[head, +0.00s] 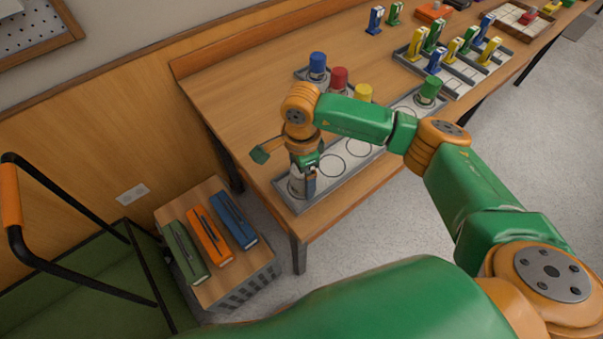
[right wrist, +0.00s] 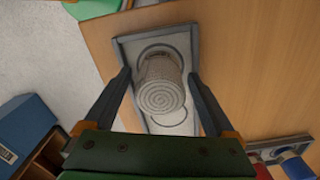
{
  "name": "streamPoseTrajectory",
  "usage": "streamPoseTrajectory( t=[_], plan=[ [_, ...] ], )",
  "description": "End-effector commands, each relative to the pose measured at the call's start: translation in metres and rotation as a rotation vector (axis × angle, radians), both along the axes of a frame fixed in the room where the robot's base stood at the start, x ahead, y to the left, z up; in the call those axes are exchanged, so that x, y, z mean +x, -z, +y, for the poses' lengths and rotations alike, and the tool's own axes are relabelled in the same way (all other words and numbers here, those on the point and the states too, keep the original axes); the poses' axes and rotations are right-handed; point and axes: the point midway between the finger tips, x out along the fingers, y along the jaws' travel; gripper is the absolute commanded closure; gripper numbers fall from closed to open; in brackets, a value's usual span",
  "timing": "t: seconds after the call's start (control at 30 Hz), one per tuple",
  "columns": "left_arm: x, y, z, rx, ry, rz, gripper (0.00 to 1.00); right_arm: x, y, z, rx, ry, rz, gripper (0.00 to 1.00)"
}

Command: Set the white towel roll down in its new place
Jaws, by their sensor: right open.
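The white towel roll (right wrist: 161,92) stands upright in the right wrist view, its spiral end facing the camera. Its base appears to be on the end ring of the long grey-framed tray (right wrist: 181,42). In the head view the roll (head: 296,187) is at the tray's near left end, partly hidden by my right gripper (head: 308,187). In the right wrist view the open fingers of my right gripper (right wrist: 159,76) are on either side of the roll, with a gap at each side. My left gripper is not in view.
Empty rings (head: 331,166) lie beside the roll along the tray. Blue (head: 318,64), red (head: 339,78) and yellow (head: 363,93) rolls stand behind; a green one (head: 429,89) is at the tray's far end. A crate (head: 250,289) with three cases stands below left.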

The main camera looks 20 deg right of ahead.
Motion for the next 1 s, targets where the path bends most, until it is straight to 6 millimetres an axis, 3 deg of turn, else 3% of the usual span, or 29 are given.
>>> streamPoseTrajectory(
  t=[0.4,0.5,1.0],
  plan=[
    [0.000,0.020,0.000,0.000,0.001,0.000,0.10,0.001,-0.094,0.001,0.002,0.000,-0.007,0.10],
    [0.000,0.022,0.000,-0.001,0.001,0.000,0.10,0.001,-0.109,0.001,0.002,0.000,-0.005,0.10],
    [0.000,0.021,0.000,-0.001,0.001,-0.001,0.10,0.000,-0.118,0.001,0.001,0.000,-0.002,0.10]
  ],
)
